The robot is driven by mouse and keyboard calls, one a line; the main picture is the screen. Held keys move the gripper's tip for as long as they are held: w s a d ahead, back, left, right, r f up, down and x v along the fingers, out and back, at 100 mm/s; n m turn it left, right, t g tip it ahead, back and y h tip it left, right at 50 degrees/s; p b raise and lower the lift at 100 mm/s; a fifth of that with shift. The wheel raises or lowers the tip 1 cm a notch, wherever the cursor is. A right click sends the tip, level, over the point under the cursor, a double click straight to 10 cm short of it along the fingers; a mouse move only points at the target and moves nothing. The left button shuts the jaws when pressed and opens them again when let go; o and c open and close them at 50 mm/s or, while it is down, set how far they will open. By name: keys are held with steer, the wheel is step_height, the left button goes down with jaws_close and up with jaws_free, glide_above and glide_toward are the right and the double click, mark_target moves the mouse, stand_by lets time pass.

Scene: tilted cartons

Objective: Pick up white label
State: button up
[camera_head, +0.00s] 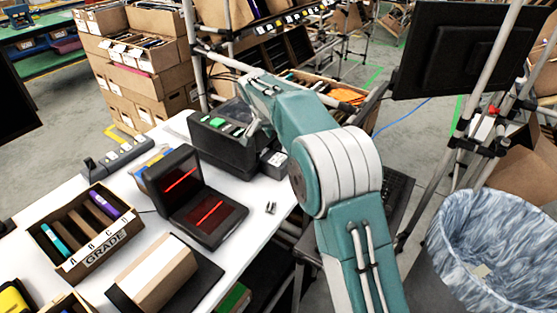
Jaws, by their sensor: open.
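A black label printer (224,150) with green and pale parts on top stands at the far edge of the white table. I cannot clearly make out a white label; small pale patches show on the printer's top, too small to identify. My teal arm reaches forward over the table's right side, and my gripper (256,126) is at the printer's upper right. The gripper is open, small in view and partly hidden by my own arm. I cannot tell whether it touches the printer.
The white table (253,224) holds an open black case (218,216) with red lines, a carton tray (88,232) marked GRADE and a tan box (152,272). A lined bin (490,255) stands right. Stacked cartons (150,60) stand behind. Metal posts and a dark monitor (450,50) are at right.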

glide_above(278, 163)
step_height(278, 163, down, 5)
steer(key=shift+w+r, duration=0.1)
steer(key=shift+r, duration=0.1)
steer(key=x, duration=0.2)
steer(key=s+x, duration=0.1)
steer(key=x, duration=0.2)
steer(key=shift+d+f, duration=0.1)
steer(key=shift+f, duration=0.35)
jaws_close()
